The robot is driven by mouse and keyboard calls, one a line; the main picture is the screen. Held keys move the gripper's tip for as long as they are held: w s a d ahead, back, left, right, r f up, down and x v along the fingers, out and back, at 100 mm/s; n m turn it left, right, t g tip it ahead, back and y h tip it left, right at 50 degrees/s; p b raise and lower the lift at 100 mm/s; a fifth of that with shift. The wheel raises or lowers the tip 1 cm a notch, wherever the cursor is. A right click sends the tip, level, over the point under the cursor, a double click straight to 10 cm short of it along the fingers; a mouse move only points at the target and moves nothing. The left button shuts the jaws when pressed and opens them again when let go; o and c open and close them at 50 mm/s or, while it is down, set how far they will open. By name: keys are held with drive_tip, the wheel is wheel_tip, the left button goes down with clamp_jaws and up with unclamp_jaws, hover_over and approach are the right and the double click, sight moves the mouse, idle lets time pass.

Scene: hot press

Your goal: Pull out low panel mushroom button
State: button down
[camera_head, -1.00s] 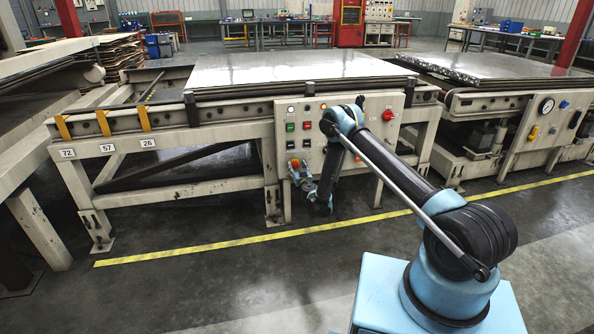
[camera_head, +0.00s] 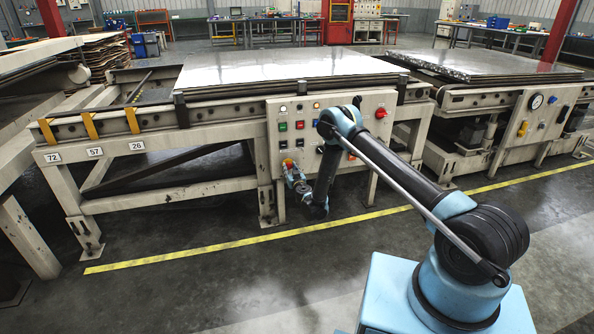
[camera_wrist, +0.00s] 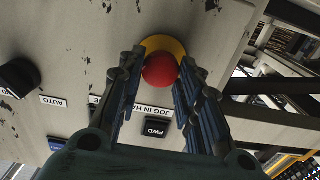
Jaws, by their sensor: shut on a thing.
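The low mushroom button (camera_wrist: 160,68) has a round red head on a yellow base. It sits upside down in the wrist view, on the pale panel (camera_wrist: 100,35). My gripper (camera_wrist: 160,82) has its two dark fingers on either side of the red head and is shut on it. In the head view my gripper (camera_head: 289,167) is at the lower left of the control panel (camera_head: 275,110).
A black FWD button (camera_wrist: 156,129) and a black knob (camera_wrist: 18,77) are near the fingers. The machine frame (camera_head: 170,195) extends left. The floor before the yellow line (camera_head: 200,250) is clear.

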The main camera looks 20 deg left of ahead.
drive_tip(key=shift+w+d, duration=0.1)
drive_tip(key=shift+d, duration=0.1)
drive_tip(key=c, duration=1.1)
unclamp_jaws()
drive_tip(key=shift+a, duration=0.1)
drive_tip(key=shift+r, duration=4.95)
